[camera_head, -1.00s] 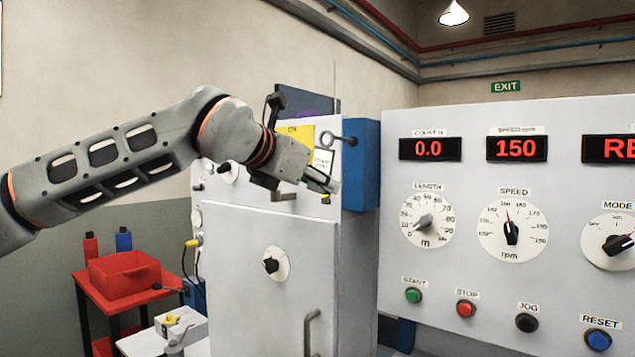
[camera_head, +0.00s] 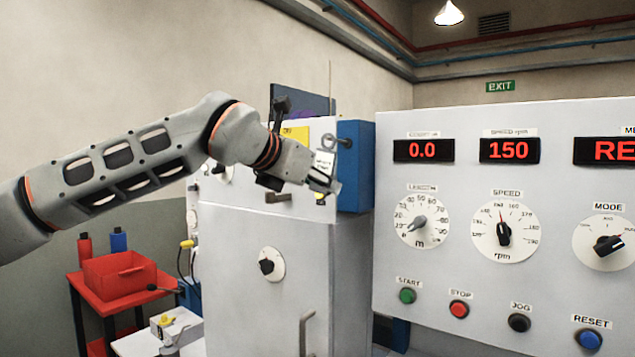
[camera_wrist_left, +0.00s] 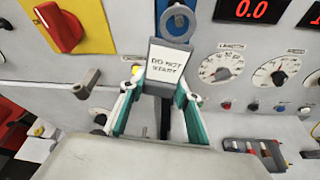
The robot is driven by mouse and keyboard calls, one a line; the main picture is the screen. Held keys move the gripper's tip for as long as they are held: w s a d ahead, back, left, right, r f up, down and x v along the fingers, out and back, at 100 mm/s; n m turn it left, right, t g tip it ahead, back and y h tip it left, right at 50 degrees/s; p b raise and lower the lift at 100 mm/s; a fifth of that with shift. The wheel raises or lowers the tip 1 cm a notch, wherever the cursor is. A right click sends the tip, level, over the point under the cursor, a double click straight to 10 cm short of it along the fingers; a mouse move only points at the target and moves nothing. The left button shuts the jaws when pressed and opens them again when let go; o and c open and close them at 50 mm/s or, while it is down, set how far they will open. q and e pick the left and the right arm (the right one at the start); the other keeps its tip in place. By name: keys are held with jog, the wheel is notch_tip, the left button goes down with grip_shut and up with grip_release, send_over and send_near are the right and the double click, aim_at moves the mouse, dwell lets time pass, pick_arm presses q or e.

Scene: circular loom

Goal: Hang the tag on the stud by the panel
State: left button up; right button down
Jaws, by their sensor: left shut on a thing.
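The white tag (camera_head: 323,163), lettered "DO NOT START", is held upright in my left gripper (camera_head: 324,185). The left wrist view shows the tag (camera_wrist_left: 167,66) between the two fingers of the gripper (camera_wrist_left: 160,90), which is shut on it. The tag's grey ring (camera_wrist_left: 178,22) stands above its lettered face, with blue seen through it. In the head view the dark stud (camera_head: 346,142) juts out by the blue box, level with the ring and close to it. I cannot tell whether the ring is around the stud or in front of it. My right gripper is out of view.
The blue box (camera_head: 356,180) stands between the grey cabinet (camera_head: 265,225) and the white control panel (camera_head: 460,190). A red switch knob (camera_wrist_left: 58,27) on a yellow plate and a lever handle (camera_wrist_left: 88,80) lie left of the tag. A red bin (camera_head: 120,275) is at lower left.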

pick_arm(q)
jog(key=shift+w, duration=0.15)
dwell(0.3)
jog(key=shift+f, duration=0.25)
dwell(0.4)
jog(key=o, duration=1.3)
jog(key=shift+f+b+v, duration=0.15)
jog(key=shift+b+v, duration=0.2)
jog(key=shift+v, duration=1.9)
jog(key=shift+f+b+v, duration=0.15)
jog(key=shift+b+v, duration=0.15)
jog(key=shift+v, duration=1.9)
